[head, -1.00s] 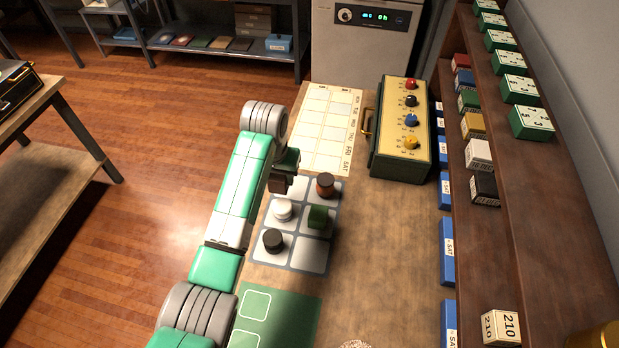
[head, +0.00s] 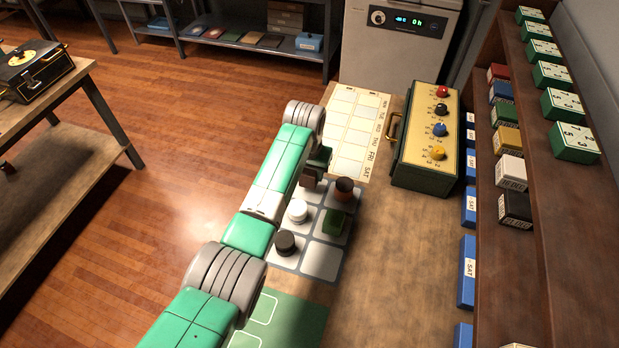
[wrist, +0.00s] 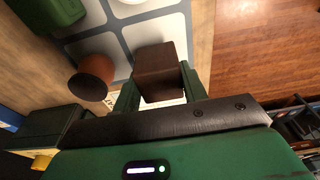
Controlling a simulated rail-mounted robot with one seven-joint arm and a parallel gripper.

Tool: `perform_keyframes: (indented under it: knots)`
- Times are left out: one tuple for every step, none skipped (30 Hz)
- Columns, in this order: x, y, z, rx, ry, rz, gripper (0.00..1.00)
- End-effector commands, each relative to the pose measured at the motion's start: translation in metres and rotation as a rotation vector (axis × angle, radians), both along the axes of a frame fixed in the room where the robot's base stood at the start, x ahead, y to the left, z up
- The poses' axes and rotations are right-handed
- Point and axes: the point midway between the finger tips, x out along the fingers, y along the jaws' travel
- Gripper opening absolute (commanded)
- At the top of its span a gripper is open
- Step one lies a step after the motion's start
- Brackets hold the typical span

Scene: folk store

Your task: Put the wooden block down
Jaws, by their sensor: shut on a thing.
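The wooden block is a dark brown block (wrist: 158,68) between the two green fingers of my gripper (wrist: 160,88) in the wrist view. The gripper is shut on it. In the head view the block (head: 309,179) hangs from my gripper (head: 316,168) at the far left corner of the grey grid mat with pale square cells (head: 321,260). Whether the block touches the mat is not clear. An orange-brown cylinder with a dark top (head: 344,189) stands just right of the block, apart from it.
The mat also holds a white round piece (head: 297,211), a black round piece (head: 285,243) and a green block (head: 334,223). A calendar sheet (head: 352,135) lies beyond. A box with coloured knobs (head: 428,140) and a shelf (head: 500,250) stand right. The near right mat cell is bare.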

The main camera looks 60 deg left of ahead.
Motion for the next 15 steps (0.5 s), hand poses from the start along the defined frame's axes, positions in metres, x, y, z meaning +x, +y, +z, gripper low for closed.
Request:
perform_keyframes:
  knots:
    - [-0.001, 0.0, -0.013, -0.001, 0.003, 0.0, 0.19]
    - [-0.001, 0.0, -0.019, -0.001, 0.003, 0.0, 0.19]
    - [-0.001, 0.0, -0.025, -0.001, 0.003, 0.0, 0.19]
    - [-0.001, 0.0, -0.027, -0.001, 0.002, 0.001, 0.19]
    - [0.0, 0.0, -0.027, 0.0, 0.001, 0.001, 0.19]
    - [0.0, 0.0, -0.026, 0.0, 0.0, 0.001, 0.19]
    - [0.0, 0.0, -0.025, 0.0, 0.0, 0.001, 0.19]
    - [0.0, 0.0, -0.025, 0.0, 0.0, 0.001, 0.19]
    - [0.0, 0.0, -0.025, 0.0, 0.0, 0.001, 0.19]
    - [0.0, 0.0, -0.025, 0.0, 0.0, 0.001, 0.19]
    - [0.0, 0.0, -0.026, 0.0, 0.0, 0.001, 0.19]
    - [0.0, 0.0, -0.027, -0.001, 0.001, 0.001, 0.19]
    - [0.0, 0.0, -0.029, -0.001, 0.001, 0.001, 0.19]
    - [0.0, 0.0, -0.03, -0.001, 0.001, 0.0, 0.19]
    - [0.0, 0.0, -0.028, -0.001, 0.001, 0.0, 0.5]
